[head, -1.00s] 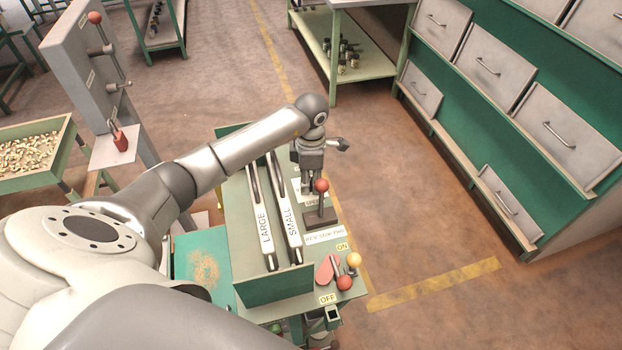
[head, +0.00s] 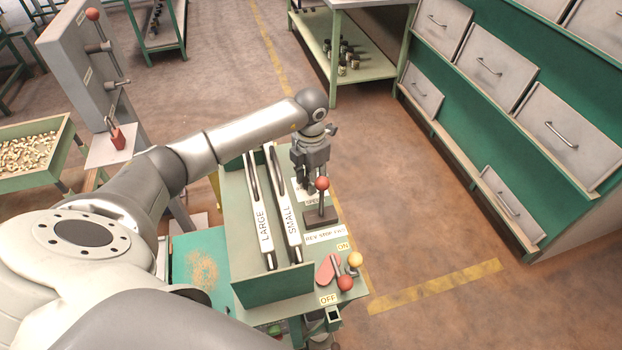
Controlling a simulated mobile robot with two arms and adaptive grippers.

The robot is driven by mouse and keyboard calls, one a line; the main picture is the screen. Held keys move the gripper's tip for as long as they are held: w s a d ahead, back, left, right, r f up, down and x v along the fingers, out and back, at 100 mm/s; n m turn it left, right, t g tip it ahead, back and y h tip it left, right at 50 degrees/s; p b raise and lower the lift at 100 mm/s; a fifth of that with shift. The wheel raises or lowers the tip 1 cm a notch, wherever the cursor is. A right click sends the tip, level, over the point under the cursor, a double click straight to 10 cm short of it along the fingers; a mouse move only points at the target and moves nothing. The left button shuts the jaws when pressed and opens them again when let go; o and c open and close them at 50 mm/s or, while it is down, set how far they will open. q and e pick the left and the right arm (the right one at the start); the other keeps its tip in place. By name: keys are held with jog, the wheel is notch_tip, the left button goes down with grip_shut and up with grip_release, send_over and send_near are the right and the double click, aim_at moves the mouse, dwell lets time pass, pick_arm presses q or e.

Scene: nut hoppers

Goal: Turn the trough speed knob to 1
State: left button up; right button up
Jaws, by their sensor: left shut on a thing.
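My left gripper (head: 306,182) points down at the far right part of the green machine top, just behind a lever with a red ball (head: 322,183). Its fingers are shut on the trough speed knob, which they and the gripper body hide. A partly covered speed label (head: 313,202) shows just in front of the fingers. The knob's pointer and the number 1 cannot be made out. My right gripper is not in view.
Two troughs marked LARGE (head: 265,225) and SMALL (head: 291,220) lie left of the gripper. Floor to the right is clear up to grey drawers (head: 556,130).

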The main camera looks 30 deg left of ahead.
pick_arm(q)
jog(key=shift+a+n, duration=0.1)
jog(key=shift+n, duration=2)
jog(key=shift+r, duration=0.1)
jog(key=o, duration=1)
notch_tip(320, 180, up, 12)
